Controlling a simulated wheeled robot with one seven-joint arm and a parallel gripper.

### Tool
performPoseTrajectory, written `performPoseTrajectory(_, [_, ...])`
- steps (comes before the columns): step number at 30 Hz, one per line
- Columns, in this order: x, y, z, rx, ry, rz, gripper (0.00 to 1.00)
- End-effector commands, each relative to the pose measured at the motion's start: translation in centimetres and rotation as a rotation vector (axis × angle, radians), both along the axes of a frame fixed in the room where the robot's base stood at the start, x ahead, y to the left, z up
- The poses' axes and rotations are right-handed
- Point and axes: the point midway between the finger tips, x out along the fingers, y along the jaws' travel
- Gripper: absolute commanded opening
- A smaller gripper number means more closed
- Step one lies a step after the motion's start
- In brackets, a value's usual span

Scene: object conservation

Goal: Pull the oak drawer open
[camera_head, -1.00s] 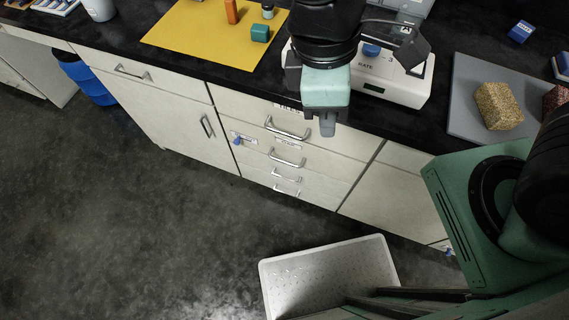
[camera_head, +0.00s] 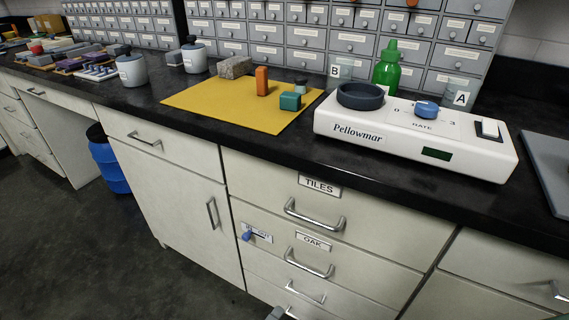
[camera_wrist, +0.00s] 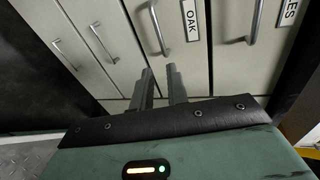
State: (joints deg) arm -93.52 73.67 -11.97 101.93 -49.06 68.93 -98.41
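In the wrist view the OAK label (camera_wrist: 190,20) and the handle (camera_wrist: 159,30) are near the top, turned sideways. My gripper (camera_wrist: 160,78) has its two grey fingers apart with nothing between them. The fingertips point toward the drawer fronts, just below the oak handle in that picture, and do not appear to hold it. Their exact distance is unclear.
A blue key-like knob (camera_head: 247,235) with a label sits left of the oak handle. The TILES handle (camera_head: 314,215) is above. A white scale-like device (camera_head: 330,130) and a yellow mat (camera_head: 215,105) lie on the black counter. The dark floor (camera_head: 90,255) is clear at left.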

Motion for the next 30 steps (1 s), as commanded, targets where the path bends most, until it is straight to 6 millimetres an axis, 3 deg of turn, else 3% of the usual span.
performPoseTrajectory(1, [-0.2,0.4,-0.9,-0.041,-0.009,0.042,0.16])
performPoseTrajectory(8, [0.9,-0.1,-1.0,-0.082,-0.017,0.072,0.16])
performPoseTrajectory(30, [12.4,-7.8,-4.0,-0.079,-0.016,0.068,0.16])
